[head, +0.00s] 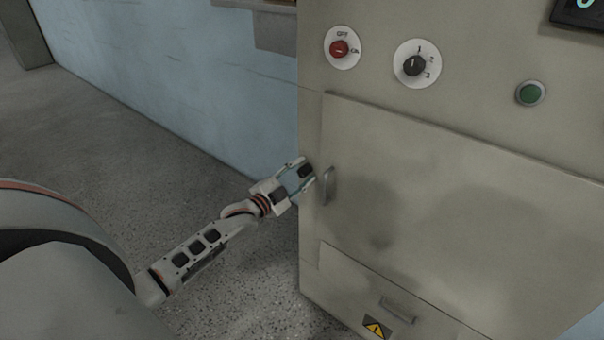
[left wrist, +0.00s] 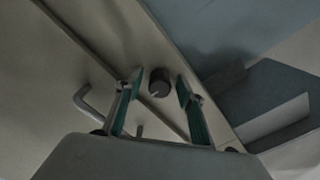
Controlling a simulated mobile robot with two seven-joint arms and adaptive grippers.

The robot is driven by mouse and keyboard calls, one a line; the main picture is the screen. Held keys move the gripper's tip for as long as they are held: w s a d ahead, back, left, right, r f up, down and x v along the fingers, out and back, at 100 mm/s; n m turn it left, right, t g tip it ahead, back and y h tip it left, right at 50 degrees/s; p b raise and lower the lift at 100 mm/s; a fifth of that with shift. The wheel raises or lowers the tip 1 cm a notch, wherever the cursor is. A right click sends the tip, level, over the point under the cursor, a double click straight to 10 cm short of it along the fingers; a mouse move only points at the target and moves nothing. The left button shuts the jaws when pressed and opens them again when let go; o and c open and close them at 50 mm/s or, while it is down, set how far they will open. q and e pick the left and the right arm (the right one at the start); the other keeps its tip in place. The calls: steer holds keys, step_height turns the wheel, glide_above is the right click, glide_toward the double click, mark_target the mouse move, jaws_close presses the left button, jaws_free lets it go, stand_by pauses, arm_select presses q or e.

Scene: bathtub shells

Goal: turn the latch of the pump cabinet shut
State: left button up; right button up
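The pump cabinet (head: 450,215) is a beige metal box with a flat door that looks flush with its front. A bar handle (head: 328,186) is on the door's left edge; it also shows in the left wrist view (left wrist: 88,104). The latch, a dark round knob with a pale mark (left wrist: 159,82), is on the narrow frame strip beside the door. My left gripper (head: 307,171) is open at the cabinet's left edge. In the left wrist view its two fingers (left wrist: 158,98) stand apart on either side of the knob, with visible gaps. My right gripper is not in view.
Above the door are a red switch (head: 339,48), a black selector knob (head: 414,65) and a green button (head: 530,93). A lower panel with a warning sign (head: 376,328) is below. A pale blue wall (head: 190,80) runs behind; the speckled floor at left is clear.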

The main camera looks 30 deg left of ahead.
arm_select(q)
steer(key=c, duration=1)
jaws_close()
